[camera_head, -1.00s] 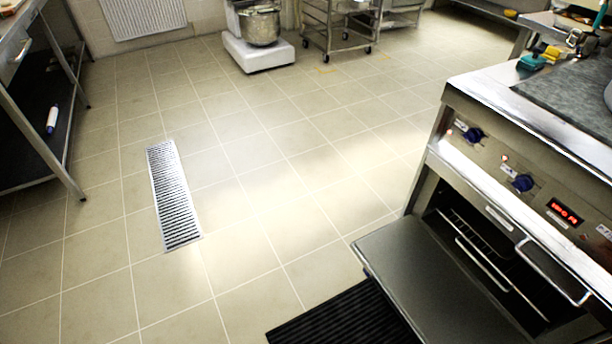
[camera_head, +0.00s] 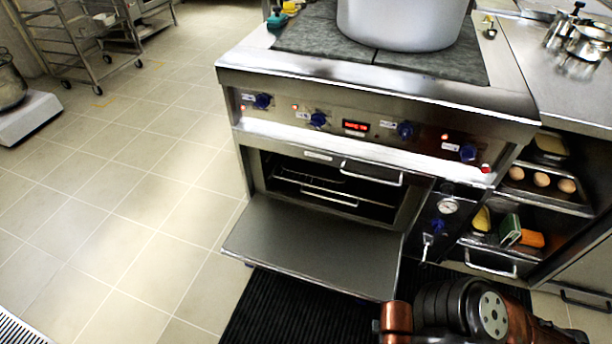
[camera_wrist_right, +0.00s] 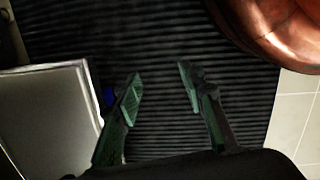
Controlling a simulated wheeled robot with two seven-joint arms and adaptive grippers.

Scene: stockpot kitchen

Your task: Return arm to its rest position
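One of my arms (camera_head: 470,312) shows at the bottom of the head view, right of the lowered oven door. No fingers show there. My right gripper (camera_wrist_right: 158,82) is in the right wrist view with its two green-tinted fingers apart. Nothing is between the fingertips. Behind them is the black ribbed floor mat (camera_wrist_right: 165,40), which also lies below the oven in the head view (camera_head: 262,310). My left gripper is outside the frames.
The oven door (camera_head: 320,245) hangs open, jutting out over the mat. A large pot (camera_head: 400,22) stands on the stove top. Shelves to the right hold a tray of eggs (camera_head: 541,180) and a green box (camera_head: 510,230). Tiled floor (camera_head: 130,200) on the left is clear.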

